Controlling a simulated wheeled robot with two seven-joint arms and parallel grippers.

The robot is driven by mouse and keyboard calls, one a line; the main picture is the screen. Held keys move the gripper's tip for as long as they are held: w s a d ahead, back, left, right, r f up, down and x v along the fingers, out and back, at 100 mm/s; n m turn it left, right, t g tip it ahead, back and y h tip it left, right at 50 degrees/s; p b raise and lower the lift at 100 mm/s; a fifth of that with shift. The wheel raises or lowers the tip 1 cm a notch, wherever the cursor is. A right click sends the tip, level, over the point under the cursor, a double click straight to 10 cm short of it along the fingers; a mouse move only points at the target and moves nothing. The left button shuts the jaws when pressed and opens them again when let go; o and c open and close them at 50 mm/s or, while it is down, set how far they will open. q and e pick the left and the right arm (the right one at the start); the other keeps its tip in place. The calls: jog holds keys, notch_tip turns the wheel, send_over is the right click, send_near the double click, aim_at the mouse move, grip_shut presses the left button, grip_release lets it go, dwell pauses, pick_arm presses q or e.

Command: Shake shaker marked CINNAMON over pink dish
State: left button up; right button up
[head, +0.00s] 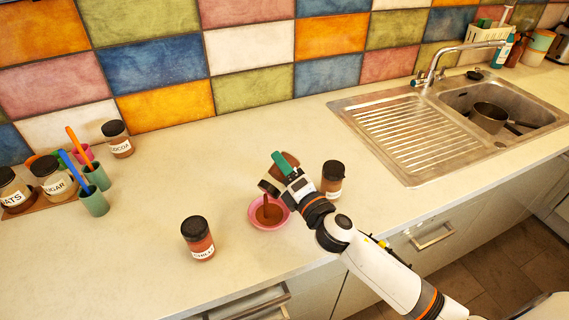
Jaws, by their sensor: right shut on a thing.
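The pink dish (256,220) stands on the counter with brown powder in it. My right gripper (288,173) is shut on a shaker (270,186) and holds it tipped above the dish, its lower end over the bowl. A brown streak shows between the shaker and the powder. The shaker's brown contents show behind the green fingertip; its label cannot be read, so I cannot confirm CINNAMON. My left gripper is not in view.
A dark-lidded jar (333,182) stands close right of my right gripper. A red jar marked CHILLI (198,242) stands front left of the dish. A COCOA jar (118,142), SUGAR jar (52,178) and cups (94,200) are farther left. The sink (490,105) is at right.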

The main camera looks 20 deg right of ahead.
jog(key=shift+r+m+g+p, duration=0.3)
jog(key=shift+m+p, duration=0.55)
jog(key=shift+p, duration=0.55)
jog(key=shift+r+m+g+p, duration=0.15)
jog(key=shift+m+g+p, duration=0.2)
jog(key=shift+m+p, duration=0.75)
jog(key=shift+r+m+g+p, duration=0.3)
jog(key=shift+m+p, duration=0.25)
jog(key=shift+p, duration=1.15)
jog(key=shift+f, duration=0.1)
notch_tip(320, 180, down, 2)
jog(key=shift+w+d+f+b, duration=0.1)
jog(key=shift+d+b, duration=0.05)
jog(key=shift+b, duration=1.05)
jog(key=shift+w+d+f+b, duration=0.2)
jog(key=shift+f+b, duration=0.1)
jog(key=shift+b, duration=0.15)
jog(key=p, duration=0.1)
jog(key=r+m+g+p, duration=0.1)
jog(key=p, duration=0.1)
jog(key=shift+s+a+m, duration=0.1)
jog(key=shift+s+m, duration=0.1)
jog(key=shift+m, duration=0.1)
jog(key=shift+s+a+r+m+g+p, duration=0.15)
jog(key=shift+m+g+p, duration=0.2)
jog(key=shift+m+p, duration=0.45)
jog(key=shift+a+m+g+p, duration=0.15)
jog(key=shift+m+g+p, duration=0.25)
jog(key=shift+m, duration=0.4)
